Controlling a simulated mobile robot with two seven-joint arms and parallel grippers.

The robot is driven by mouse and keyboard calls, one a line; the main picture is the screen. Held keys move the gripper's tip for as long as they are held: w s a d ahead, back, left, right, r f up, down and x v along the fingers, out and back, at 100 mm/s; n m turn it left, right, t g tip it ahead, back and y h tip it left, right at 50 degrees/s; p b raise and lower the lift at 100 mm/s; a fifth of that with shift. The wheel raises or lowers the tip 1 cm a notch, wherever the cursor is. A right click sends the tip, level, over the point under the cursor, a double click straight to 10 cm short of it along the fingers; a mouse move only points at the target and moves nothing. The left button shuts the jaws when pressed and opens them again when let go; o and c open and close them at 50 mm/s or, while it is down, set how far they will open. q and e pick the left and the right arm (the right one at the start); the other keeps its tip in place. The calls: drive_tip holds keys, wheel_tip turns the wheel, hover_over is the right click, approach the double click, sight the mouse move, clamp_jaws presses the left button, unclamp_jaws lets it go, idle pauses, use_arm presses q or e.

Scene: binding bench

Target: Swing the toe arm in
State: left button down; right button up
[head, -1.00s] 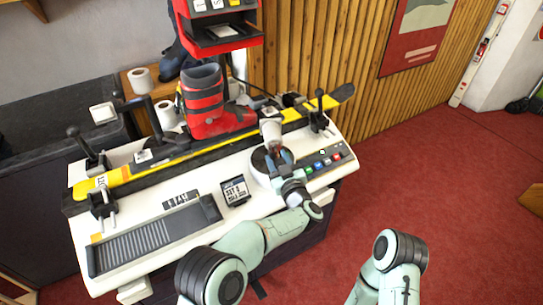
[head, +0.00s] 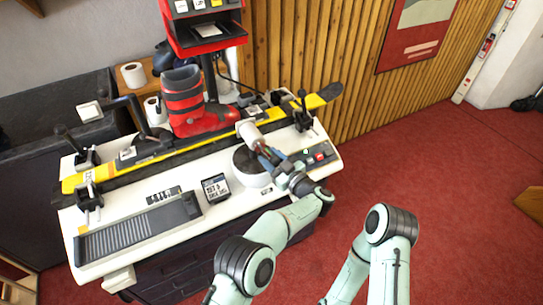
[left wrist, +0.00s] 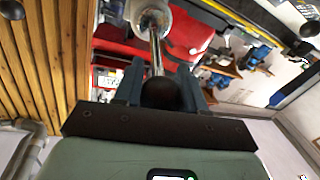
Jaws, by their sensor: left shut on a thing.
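The toe arm appears to be the white cylinder (head: 249,132) with a thin metal rod, just in front of and right of the red boot's toe (head: 225,115). It leans, its white end toward the upper left. The left wrist view shows the cylinder (left wrist: 150,14), the shiny rod (left wrist: 156,55) and a dark round knob (left wrist: 160,93) at the rod's near end. My left gripper (head: 269,158) is shut on this knob; it also shows in the left wrist view (left wrist: 162,86). Whether the cylinder touches the boot is unclear. My right gripper is out of view.
The boot stands on a yellow ski (head: 100,178) clamped along the white bench (head: 140,205). A small display (head: 215,187) and a ridged tray (head: 125,237) are at left.

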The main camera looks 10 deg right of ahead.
use_arm(q)
drive_tip(key=shift+d, duration=0.15)
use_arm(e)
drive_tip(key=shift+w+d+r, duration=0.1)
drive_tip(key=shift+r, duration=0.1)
use_arm(q)
drive_tip(key=c, duration=1)
unclamp_jaws()
drive_tip(key=o, duration=0.3)
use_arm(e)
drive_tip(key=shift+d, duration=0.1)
